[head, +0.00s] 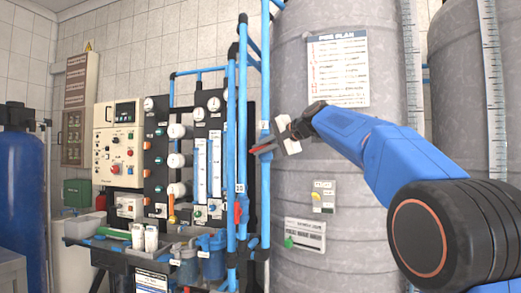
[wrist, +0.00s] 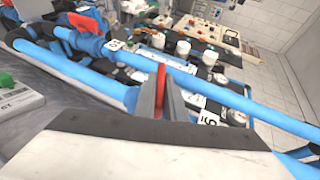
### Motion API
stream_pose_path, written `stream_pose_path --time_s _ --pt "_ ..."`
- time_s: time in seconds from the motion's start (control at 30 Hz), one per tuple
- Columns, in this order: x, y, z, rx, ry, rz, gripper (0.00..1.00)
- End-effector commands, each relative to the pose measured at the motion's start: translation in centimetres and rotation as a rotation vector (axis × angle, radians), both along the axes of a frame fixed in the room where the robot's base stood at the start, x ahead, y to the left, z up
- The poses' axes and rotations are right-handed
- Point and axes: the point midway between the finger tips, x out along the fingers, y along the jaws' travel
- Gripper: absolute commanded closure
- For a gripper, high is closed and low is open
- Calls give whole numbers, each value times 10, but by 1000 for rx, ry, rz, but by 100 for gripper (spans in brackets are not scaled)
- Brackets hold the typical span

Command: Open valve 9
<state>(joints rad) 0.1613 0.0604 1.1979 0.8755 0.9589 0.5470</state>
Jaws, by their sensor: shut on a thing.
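My gripper (head: 262,147) is at a blue vertical pipe in the middle of the head view. In the wrist view my gripper (wrist: 168,97) has its two grey fingers close together on a thin red valve handle (wrist: 161,78). In the head view a white tag (head: 264,126) shows just above the gripper, too small to read. The valve body is largely hidden by the fingers.
Another red-handled valve (head: 238,212) sits lower left on a neighbouring blue pipe (head: 231,130). A panel with gauges and flow meters (head: 208,165) stands behind the pipes. A large grey tank (head: 300,85) with a posted plan (head: 338,68) is close to my arm.

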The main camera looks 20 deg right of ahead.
Motion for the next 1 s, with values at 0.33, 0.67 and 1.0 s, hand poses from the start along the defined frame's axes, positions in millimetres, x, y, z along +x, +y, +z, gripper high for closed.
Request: stream_pose_path --time_s 0.33,0.67,1.0 --pt "1 2 0 -240 159 3 100" --pt "1 1 -1 -415 279 2 100" --pt "1 1 -2 -521 352 3 100"
